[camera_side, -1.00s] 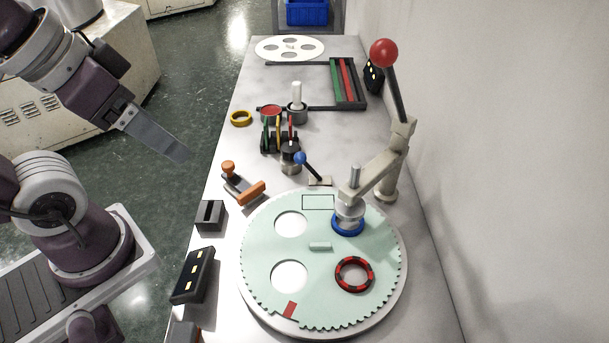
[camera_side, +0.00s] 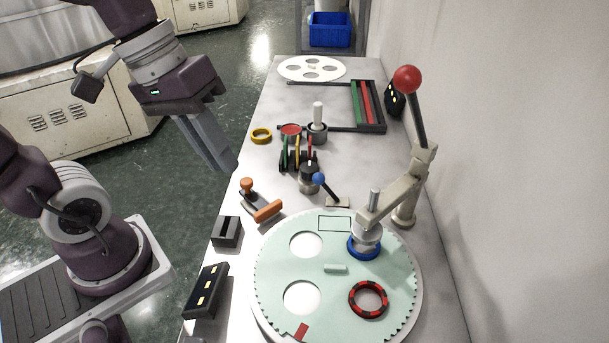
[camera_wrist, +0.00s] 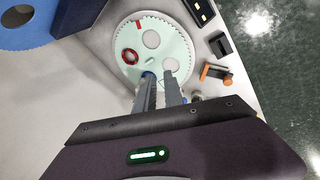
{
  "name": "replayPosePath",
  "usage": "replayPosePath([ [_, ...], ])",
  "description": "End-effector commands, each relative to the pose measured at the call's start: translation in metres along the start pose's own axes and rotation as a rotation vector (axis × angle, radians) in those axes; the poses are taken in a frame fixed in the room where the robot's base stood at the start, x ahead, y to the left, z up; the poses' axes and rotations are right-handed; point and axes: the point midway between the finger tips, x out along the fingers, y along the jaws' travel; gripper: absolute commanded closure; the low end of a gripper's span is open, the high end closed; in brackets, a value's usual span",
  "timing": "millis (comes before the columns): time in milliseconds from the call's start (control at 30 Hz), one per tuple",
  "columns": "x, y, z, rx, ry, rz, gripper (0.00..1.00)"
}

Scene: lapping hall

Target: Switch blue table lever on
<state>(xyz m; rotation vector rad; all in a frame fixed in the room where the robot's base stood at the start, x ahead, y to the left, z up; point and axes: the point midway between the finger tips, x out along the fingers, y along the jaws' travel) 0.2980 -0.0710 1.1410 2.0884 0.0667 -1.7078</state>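The blue table lever is a short black stick with a blue ball (camera_side: 318,179) on a small beige base (camera_side: 338,202), behind the round plate in the side view. Its stick leans left, toward the dark spool. I cannot make the lever out surely in the wrist view, where my fingers cover part of the scene. My gripper (camera_side: 232,167) hangs left of the lever, above the table's left edge, apart from it and pointing down. In the wrist view my gripper (camera_wrist: 160,76) shows two grey fingers with a narrow empty gap between them.
A pale green toothed plate (camera_side: 290,270) bears a red-black ring (camera_side: 368,300). A tall lever with a red ball (camera_side: 407,79) stands right. An orange-handled tool (camera_side: 262,208), dark block (camera_side: 226,232) and black box (camera_side: 206,291) line the left edge. A yellow ring (camera_side: 261,135) lies farther back.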

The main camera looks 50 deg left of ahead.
Motion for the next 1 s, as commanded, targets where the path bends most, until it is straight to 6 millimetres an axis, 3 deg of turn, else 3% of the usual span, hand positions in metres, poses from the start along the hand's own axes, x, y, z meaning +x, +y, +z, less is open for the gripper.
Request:
replayPosePath([
  [133, 0.034, 0.004, -0.053, -0.451, -0.197, 0.16, 1.0],
  [233, 0.061, -0.011, -0.099, -0.778, -0.28, 0.265, 1.0],
  [300, 0.084, -0.034, -0.129, -1.009, -0.316, 0.33, 1.0],
  [433, 0.129, -0.092, -0.17, -1.395, -0.337, 0.418, 1.0],
  [533, 0.157, -0.134, -0.183, -1.613, -0.328, 0.455, 1.0],
  [667, 0.178, -0.166, -0.188, -1.764, -0.312, 0.476, 1.0],
  [1000, 0.183, -0.173, -0.189, -1.797, -0.306, 0.48, 1.0],
])
